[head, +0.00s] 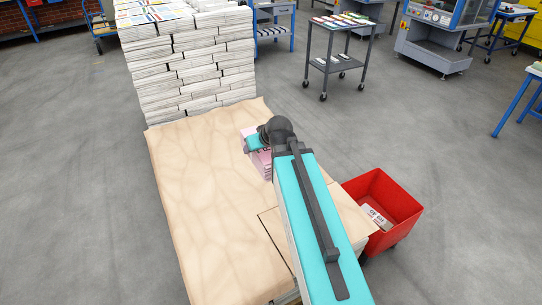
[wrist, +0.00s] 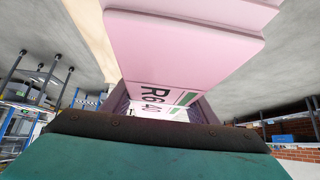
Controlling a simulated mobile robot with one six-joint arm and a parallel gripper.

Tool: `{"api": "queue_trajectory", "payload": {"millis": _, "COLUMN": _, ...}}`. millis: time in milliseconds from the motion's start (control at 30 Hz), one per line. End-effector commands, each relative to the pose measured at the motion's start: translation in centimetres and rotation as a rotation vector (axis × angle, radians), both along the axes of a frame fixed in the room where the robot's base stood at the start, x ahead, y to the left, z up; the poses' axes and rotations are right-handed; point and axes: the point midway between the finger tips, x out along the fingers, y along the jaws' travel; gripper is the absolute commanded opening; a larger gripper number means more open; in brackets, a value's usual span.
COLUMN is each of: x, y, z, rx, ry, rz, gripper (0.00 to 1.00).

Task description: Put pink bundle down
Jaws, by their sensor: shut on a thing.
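The pink bundle (wrist: 185,55) fills the upper middle of the wrist view, with dark "R640" lettering and a green stripe on its face. My gripper (wrist: 160,112) is shut on it; the dark jaw edge lies across the near end. In the head view the pink bundle (head: 262,164) shows partly beneath my arm, over the tan paper-covered surface (head: 185,190). My wrist hides much of it. I cannot tell whether the bundle touches the surface.
A tall stack of white newspaper bundles (head: 190,65) stands at the back of the tan surface. A red bin (head: 400,205) with papers inside is at the right. The tan surface is clear on the left. A dark cart (head: 340,65) stands farther back.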

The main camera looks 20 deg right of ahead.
Motion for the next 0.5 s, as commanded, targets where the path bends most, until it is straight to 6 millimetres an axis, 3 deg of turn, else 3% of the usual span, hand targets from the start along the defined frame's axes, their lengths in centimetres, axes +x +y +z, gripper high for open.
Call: {"api": "queue_trajectory", "payload": {"millis": 500, "x": 2.1, "y": 8.2, "z": 7.9, "rx": 0.000, "ry": -0.006, "rz": -0.054, "gripper": 0.00}}
